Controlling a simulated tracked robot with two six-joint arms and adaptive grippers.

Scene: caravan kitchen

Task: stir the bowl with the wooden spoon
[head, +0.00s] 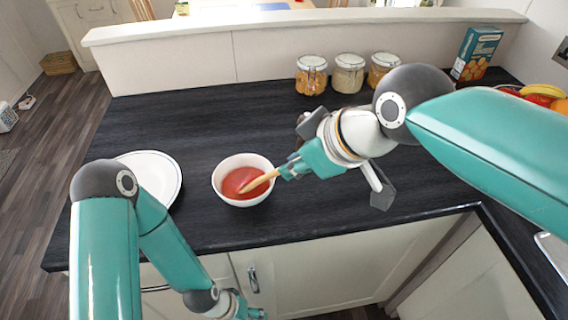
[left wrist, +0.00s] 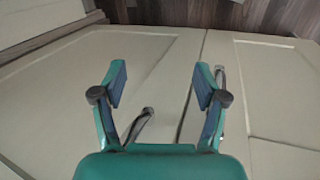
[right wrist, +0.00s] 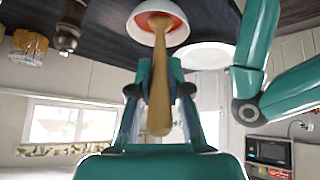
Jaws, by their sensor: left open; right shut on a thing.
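A white bowl (head: 218,178) with red soup-like contents stands on the dark worktop in the head view. The wooden spoon (head: 262,180) slants down into the bowl, its lower end in the red contents. My right gripper (head: 288,171) is shut on the spoon's handle, just right of the bowl's rim. In the right wrist view the spoon (right wrist: 159,95) runs between the fingers toward the bowl (right wrist: 140,28). My left gripper (left wrist: 160,85) is open and empty, low in front of the cabinet doors; in the head view it is mostly cut off.
A white plate (head: 152,172) lies left of the bowl on the worktop (head: 205,120). Several lidded jars (head: 348,74), a teal box (head: 477,52) and fruit (head: 545,92) stand along the back and right. The worktop behind the bowl is clear.

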